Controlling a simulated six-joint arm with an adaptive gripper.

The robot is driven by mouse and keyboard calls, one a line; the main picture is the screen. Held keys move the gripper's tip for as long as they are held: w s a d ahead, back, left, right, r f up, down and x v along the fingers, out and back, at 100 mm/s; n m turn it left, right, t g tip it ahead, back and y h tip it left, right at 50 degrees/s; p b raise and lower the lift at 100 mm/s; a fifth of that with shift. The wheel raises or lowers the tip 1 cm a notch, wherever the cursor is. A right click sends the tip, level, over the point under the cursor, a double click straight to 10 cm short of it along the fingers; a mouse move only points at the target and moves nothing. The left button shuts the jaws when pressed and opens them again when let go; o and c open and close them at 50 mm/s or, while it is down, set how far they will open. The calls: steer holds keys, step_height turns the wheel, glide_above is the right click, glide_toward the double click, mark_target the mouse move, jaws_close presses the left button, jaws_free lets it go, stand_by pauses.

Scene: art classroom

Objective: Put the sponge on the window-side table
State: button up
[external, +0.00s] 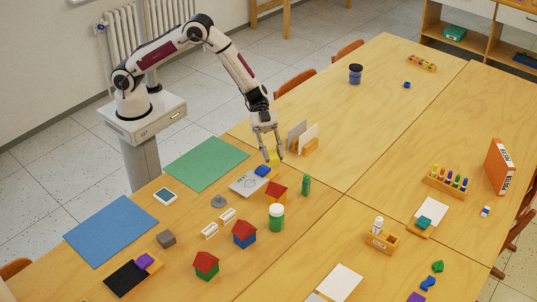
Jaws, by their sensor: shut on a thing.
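My gripper (274,157) is low over the far edge of the near-left table, beside a wooden holder. It is shut on a small yellow block (272,153), which looks like the sponge; the fingers partly hide it. I cannot tell whether it touches the surface below. Several wooden tables stand pushed together: a near-left table (190,260), a far table (375,120) and right-hand ones. Radiators stand by the wall on the left; no window shows, so I cannot tell for certain which table is the window-side one.
Near my gripper are a holder with upright cards (303,138), a blue block (262,171), a white sheet (247,184), a green cylinder (306,184) and small houses (244,234). A green mat (206,162) lies left. The far table's middle is mostly clear; a dark jar (355,74) stands there.

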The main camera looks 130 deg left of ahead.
steer(key=s+a+r+n+t+y, duration=0.1)
steer(key=a+n+y, duration=0.5)
steer(key=a, duration=1.1)
steer(key=s+a+n+y, duration=0.2)
steer(key=a+n+y, duration=0.4)
steer(key=a, duration=1.2)
steer(key=s+a+f+n+g+y, duration=0.2)
steer(key=s+a+f+n+y, duration=0.1)
steer(key=a, duration=0.5)
steer(key=s+n+y, duration=0.1)
steer(key=s+y, duration=0.1)
steer(key=s, duration=0.1)
steer(key=shift+f+g, duration=0.2)
steer(key=shift+g, duration=0.1)
steer(key=shift+f, duration=0.1)
steer(key=shift+f, duration=3.05)
steer(key=shift+f, duration=0.1)
steer(key=shift+f, duration=1.75)
steer(key=shift+f, duration=0.15)
